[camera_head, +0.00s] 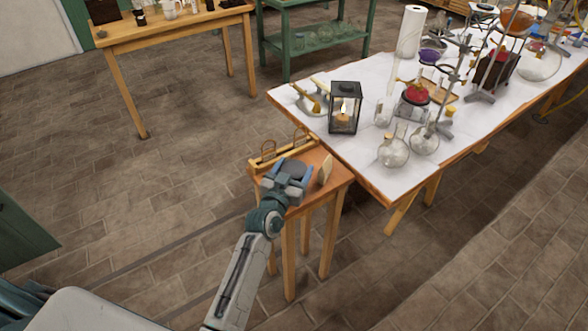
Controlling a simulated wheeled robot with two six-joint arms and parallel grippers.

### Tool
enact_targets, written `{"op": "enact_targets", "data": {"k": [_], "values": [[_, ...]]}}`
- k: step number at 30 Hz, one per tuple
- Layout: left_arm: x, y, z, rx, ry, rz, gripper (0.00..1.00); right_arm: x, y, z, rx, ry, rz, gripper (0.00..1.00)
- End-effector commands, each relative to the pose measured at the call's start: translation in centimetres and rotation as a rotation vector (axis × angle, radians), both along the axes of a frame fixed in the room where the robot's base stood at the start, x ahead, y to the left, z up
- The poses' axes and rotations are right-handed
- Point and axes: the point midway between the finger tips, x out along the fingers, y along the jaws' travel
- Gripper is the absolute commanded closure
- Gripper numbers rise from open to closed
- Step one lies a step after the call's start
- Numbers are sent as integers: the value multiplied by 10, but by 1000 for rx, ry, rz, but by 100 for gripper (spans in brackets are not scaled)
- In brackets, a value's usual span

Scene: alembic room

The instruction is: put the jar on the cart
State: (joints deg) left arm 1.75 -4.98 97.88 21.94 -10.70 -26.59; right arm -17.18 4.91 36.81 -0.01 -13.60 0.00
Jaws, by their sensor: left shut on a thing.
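My left gripper (294,173) reaches in from the bottom over a small wooden side table (337,178). Its blue fingers are shut on a dark, rounded thing (294,167), which I take to be the jar; the gripper hides much of it. I cannot tell whether it touches the tabletop. The green cart (283,43) stands at the top, beyond the tables, with several glass vessels on its lower shelf. Its top is cut off by the picture edge. My right gripper is not in view.
A wooden rack (283,150) and a small wooden piece (325,170) are on the side table. A white-topped bench (395,180) with a lantern (344,108) and glassware stands to the right. Another wooden table (190,27) is top left. Open floor lies left.

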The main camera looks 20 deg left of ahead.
Motion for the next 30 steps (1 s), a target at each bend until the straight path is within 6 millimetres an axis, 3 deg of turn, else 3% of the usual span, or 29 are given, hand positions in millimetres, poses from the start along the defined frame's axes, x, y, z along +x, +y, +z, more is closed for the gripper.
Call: {"op": "enact_targets", "data": {"k": [11, 12, 15, 26, 30], "values": [[0, 0, -5, 0, -2, 1, 64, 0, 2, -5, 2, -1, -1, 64], [0, 0, -4, 0, -1, 0, 27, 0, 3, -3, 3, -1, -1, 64], [0, 0, -4, 0, -1, 0, 11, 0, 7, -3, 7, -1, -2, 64], [0, 0, 2, 0, -2, 0, 11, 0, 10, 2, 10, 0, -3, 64], [-21, 1, -4, 0, 0, 1, 11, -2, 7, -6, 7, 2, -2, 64]]}}
